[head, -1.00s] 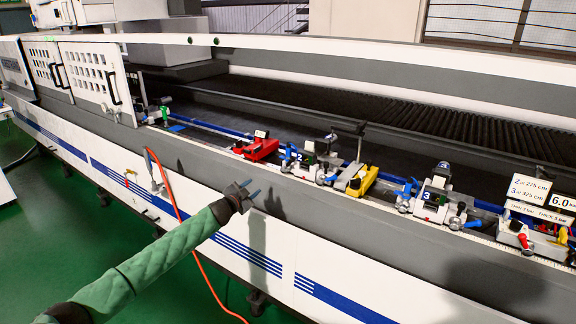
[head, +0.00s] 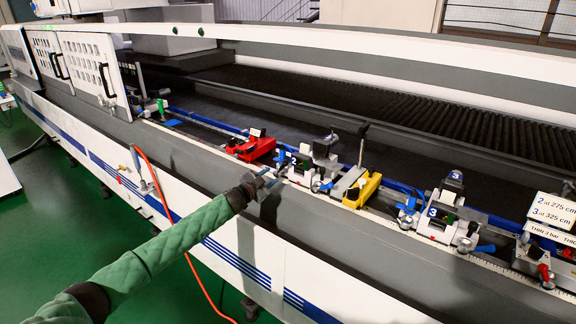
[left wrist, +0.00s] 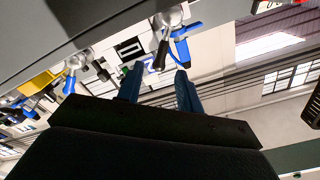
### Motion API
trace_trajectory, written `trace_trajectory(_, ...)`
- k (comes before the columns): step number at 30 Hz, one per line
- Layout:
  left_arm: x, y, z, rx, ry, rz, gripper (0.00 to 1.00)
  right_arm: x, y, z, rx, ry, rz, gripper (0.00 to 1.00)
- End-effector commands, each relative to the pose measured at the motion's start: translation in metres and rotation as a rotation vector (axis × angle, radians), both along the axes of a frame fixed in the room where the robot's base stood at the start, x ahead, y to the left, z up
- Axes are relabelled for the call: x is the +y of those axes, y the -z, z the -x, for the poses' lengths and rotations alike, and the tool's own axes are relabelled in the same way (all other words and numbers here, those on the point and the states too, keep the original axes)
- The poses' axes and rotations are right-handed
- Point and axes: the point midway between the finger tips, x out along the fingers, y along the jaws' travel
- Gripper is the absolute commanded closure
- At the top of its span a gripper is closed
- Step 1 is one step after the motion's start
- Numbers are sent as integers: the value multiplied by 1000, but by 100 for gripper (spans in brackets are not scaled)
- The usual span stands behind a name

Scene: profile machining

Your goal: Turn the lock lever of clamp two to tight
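Clamp two (head: 301,167) is a white clamp with a "2" label, on the machine's front rail between a red block and a yellow block. It also shows in the left wrist view (left wrist: 128,48). One blue lever (left wrist: 181,46) with a silver knob and black handle is on its left side in the head view; another blue lever (left wrist: 70,82) is on its right side. Which is the lock lever I cannot tell. My left gripper (head: 270,178) is just in front of the clamp's left side. In the wrist view its fingers (left wrist: 157,75) are apart and empty. My right gripper is out of view.
The red block (head: 251,148) is left of clamp two and the yellow block (head: 362,190) right of it. Clamp three (head: 438,217) is further right. Sign plates (head: 551,212) stand at the right edge. An orange hose (head: 160,190) hangs down the machine's front.

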Motion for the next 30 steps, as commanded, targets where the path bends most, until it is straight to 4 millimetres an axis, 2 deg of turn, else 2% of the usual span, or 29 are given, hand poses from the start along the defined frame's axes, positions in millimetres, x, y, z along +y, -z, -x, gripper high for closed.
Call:
trace_trajectory(5, -7, -2, -10, 0, -1, 0, 64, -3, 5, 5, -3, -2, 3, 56)
trace_trajectory(18, -37, -1, -52, 1, -1, 1, 64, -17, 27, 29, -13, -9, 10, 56)
trace_trajectory(30, -45, 1, -62, 1, -1, 0, 64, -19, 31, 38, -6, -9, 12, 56)
